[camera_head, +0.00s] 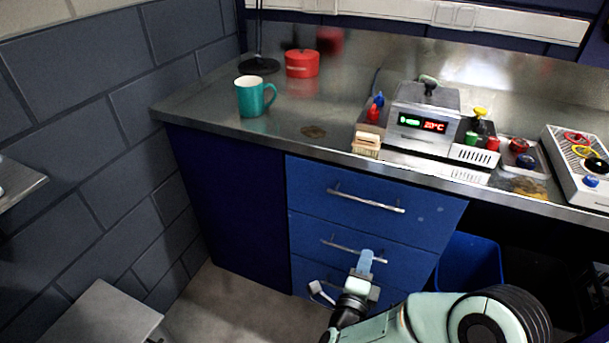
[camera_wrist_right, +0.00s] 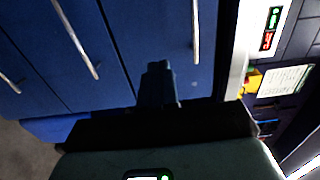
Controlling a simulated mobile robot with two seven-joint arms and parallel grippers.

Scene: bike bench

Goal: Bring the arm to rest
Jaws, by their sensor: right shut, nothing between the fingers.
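My right gripper (camera_head: 365,262) is in front of the blue drawers, at about the height of the middle drawer handle (camera_head: 353,249) in the head view. Its fingers are shut with nothing between them. In the right wrist view the shut fingers (camera_wrist_right: 158,82) point toward the blue drawer fronts (camera_wrist_right: 110,60). Whether the fingertips touch the drawer front cannot be told. My right arm (camera_head: 420,318) comes in from the bottom right. My left gripper is not in view.
A metal bench top (camera_head: 225,105) runs above the drawers. It carries a teal mug (camera_head: 250,97), a red pot (camera_head: 302,64) and a device with a red display (camera_head: 424,115). A blue bin (camera_head: 468,262) stands right of the drawers. A grey surface (camera_head: 100,318) is at lower left.

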